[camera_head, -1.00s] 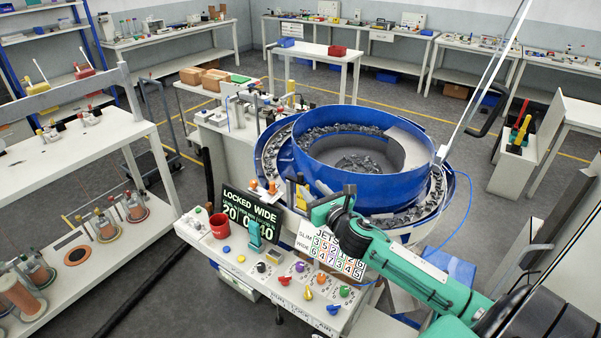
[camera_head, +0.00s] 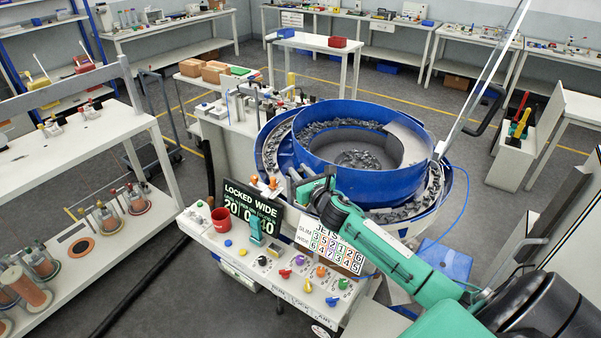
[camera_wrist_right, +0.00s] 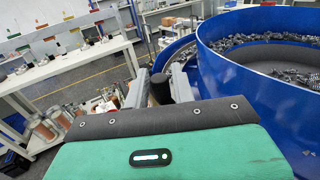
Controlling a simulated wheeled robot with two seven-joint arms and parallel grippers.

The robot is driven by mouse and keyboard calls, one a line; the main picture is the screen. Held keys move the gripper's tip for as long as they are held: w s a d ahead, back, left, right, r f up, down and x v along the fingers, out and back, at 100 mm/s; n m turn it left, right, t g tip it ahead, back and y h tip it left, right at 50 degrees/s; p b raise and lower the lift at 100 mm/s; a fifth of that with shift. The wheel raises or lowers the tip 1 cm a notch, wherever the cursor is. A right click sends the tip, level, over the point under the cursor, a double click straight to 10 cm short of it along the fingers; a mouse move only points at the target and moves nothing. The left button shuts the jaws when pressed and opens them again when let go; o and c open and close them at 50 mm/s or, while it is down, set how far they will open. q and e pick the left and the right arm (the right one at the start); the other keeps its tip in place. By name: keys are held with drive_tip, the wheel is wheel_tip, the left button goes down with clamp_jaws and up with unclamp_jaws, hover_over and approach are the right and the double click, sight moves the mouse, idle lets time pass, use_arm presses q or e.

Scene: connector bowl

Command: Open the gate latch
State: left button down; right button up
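A gate latch cannot be clearly picked out; the bowl's near left edge is partly hidden by my right gripper. My right gripper (camera_head: 302,186) is at that edge in the head view, above the display and beside small orange-tipped parts (camera_head: 268,186). In the right wrist view its two fingers (camera_wrist_right: 160,88) stand apart, with a dark upright cylinder (camera_wrist_right: 160,86) between them. Whether they touch it is unclear. The display (camera_head: 252,206) reads "LOCKED WIDE". My left gripper is not in view.
The blue feeder bowl (camera_head: 350,182) holds many dark parts. A number card (camera_head: 328,246) stands below my right arm. A white shelf (camera_head: 75,155) is at left.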

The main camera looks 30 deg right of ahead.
sight(290, 176)
clamp_jaws()
drive_tip(key=shift+a+m+h, duration=0.1)
drive_tip(key=shift+m+h, duration=0.2)
drive_tip(key=shift+h, duration=0.2)
drive_tip(key=a+m+g+h, duration=0.1)
drive_tip(key=m+g+h, duration=0.1)
drive_tip(key=m+h, duration=0.1)
drive_tip(key=a+m+g+h+b, duration=0.1)
drive_tip(key=m+g+h, duration=0.1)
drive_tip(key=h, duration=0.3)
drive_tip(key=a+m+g+h, duration=0.1)
drive_tip(key=m+g+h, duration=0.2)
drive_tip(key=m+h, duration=0.1)
drive_tip(key=shift+w, duration=0.1)
drive_tip(key=shift+w+a+m+g+h+b, duration=0.3)
drive_tip(key=shift+m+g+h+b, duration=0.45)
drive_tip(key=shift+m+g, duration=0.95)
drive_tip(key=shift+w+a+m+g+h+b, duration=0.45)
drive_tip(key=shift+m+g+b, duration=0.5)
drive_tip(key=shift+g, duration=1.35)
drive_tip(key=shift+w+a+m+g+h+b, duration=0.2)
drive_tip(key=shift+m+g+h+b, duration=0.6)
drive_tip(key=shift+m+g, duration=0.9)
drive_tip(key=shift+g, duration=0.6)
